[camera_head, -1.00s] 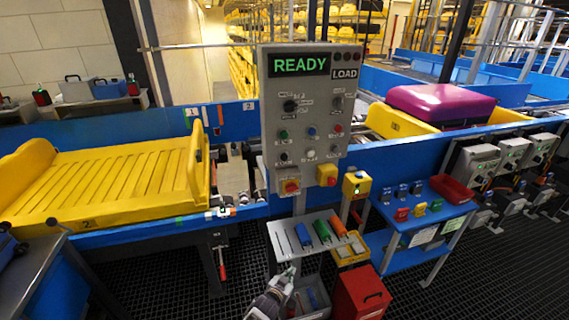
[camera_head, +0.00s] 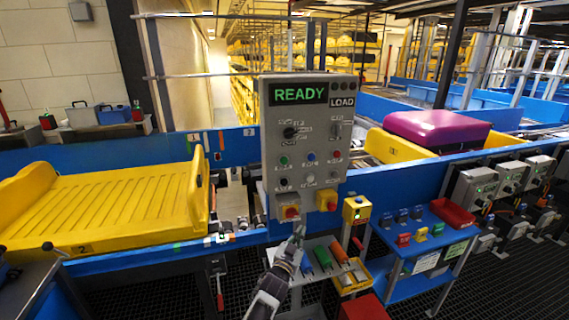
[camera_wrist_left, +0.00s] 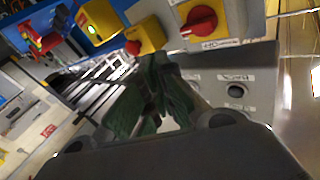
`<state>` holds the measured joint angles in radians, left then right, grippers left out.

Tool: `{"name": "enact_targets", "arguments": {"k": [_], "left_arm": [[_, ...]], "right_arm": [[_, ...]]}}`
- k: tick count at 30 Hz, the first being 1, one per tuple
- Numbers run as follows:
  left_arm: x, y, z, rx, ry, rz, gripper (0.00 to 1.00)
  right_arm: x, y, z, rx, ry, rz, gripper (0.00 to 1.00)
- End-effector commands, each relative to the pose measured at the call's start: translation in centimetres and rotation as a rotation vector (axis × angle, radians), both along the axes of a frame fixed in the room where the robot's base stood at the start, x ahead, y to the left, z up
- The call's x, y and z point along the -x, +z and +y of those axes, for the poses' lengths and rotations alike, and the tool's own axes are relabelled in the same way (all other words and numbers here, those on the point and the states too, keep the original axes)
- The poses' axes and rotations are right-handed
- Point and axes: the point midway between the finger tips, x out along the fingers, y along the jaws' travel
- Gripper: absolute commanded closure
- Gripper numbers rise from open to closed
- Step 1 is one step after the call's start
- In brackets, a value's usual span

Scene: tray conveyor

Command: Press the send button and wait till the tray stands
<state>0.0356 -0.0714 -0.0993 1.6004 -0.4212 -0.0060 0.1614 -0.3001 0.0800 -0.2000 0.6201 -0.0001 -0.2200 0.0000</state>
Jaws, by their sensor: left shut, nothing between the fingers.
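The grey control panel (camera_head: 303,118) stands in the middle, and its display (camera_head: 299,93) reads READY with LOAD beside it. It bears a green button (camera_head: 284,161), a blue one (camera_head: 311,157), a red one (camera_head: 336,154) and others below; their labels are too small to read. My left gripper (camera_head: 298,232) is shut and empty, just below the panel's lower edge. Its green-padded fingers (camera_wrist_left: 153,98) show in the left wrist view. The yellow tray numbered 2 (camera_head: 100,196) lies empty on the conveyor at left. My right gripper is out of view.
Two red knobs on yellow boxes (camera_head: 291,212) (camera_head: 327,200) sit at the panel's foot, close to my left gripper. A shelf with coloured handles (camera_head: 323,258) is below. A yellow tray (camera_head: 377,146) with a purple suitcase (camera_head: 437,130) is at right.

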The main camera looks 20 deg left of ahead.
Motion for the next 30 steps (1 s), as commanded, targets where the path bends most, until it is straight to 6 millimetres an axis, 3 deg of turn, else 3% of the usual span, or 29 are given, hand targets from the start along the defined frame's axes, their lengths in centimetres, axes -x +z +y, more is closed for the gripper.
{"name": "enact_targets", "arguments": {"k": [3, 18, 24, 30], "left_arm": [[-0.4, 3.8, 0.2, 0.001, 0.005, -0.065, 1.00], [0.4, 18.5, 1.2, 0.000, 0.030, -0.326, 1.00], [1.3, 22.7, 1.7, -0.003, 0.040, -0.400, 1.00], [1.7, 24.3, 1.9, -0.004, 0.044, -0.431, 1.00]], "right_arm": [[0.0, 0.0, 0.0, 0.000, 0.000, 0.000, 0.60], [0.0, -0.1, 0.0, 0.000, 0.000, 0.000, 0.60], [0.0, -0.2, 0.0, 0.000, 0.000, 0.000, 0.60], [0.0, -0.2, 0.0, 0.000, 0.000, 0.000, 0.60]]}}
